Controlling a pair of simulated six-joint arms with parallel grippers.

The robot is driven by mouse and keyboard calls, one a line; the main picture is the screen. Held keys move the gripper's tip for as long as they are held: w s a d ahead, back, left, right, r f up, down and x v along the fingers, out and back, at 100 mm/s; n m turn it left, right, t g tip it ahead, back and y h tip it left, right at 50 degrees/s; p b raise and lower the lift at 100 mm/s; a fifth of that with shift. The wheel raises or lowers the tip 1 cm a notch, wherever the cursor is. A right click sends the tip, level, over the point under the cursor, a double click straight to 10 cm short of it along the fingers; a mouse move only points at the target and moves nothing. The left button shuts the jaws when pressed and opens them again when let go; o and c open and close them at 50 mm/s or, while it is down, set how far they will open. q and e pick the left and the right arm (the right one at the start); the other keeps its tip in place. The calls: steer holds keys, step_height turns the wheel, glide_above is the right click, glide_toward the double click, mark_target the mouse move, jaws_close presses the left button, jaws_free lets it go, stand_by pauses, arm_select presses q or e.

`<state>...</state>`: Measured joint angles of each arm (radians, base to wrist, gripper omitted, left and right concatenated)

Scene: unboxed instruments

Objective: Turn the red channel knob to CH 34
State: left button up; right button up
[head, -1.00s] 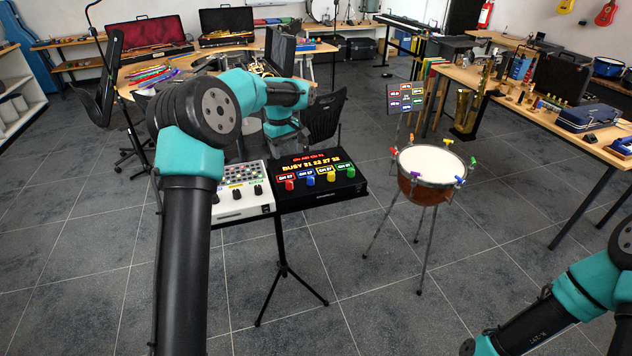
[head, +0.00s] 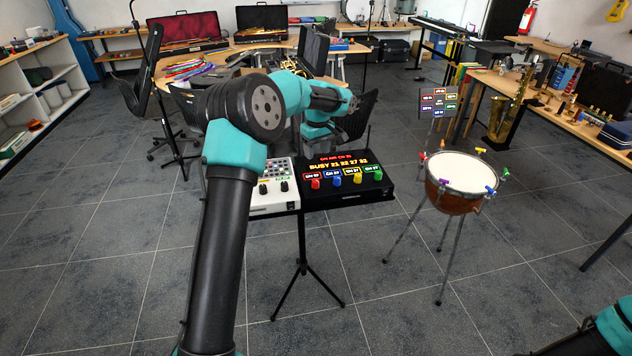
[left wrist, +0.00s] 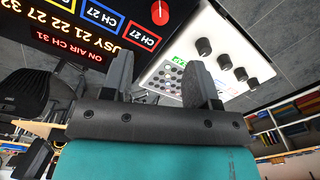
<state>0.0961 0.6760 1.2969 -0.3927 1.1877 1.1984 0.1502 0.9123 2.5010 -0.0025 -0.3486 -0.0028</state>
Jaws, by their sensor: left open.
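The red channel knob (head: 315,184) is the leftmost of several coloured knobs on a black receiver box (head: 349,196) on a stand. A red-framed label above it appears to read CH 27. The box's display shows ON AIR CH 31 and BUSY 21 22 27 32. In the left wrist view, upside down, the red knob (left wrist: 160,12) lies at the top edge, beyond my left gripper's fingertips. My left gripper (left wrist: 160,75) is open and empty, fingers apart. In the head view its fingers are hard to make out. My right gripper is out of frame.
A white mixer (head: 274,203) with black knobs stands directly left of the box. A drum on legs (head: 464,172) and a small lit panel (head: 438,102) stand to the right. A chair and a curved table are behind. Floor in front is clear.

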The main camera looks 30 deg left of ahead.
mark_target(316, 180)
arm_select(q)
step_height(316, 180, down, 13)
steer(key=shift+s+a+r, duration=0.1)
steer(key=shift+s, duration=0.05)
stand_by(0.4)
steer(key=c, duration=0.9)
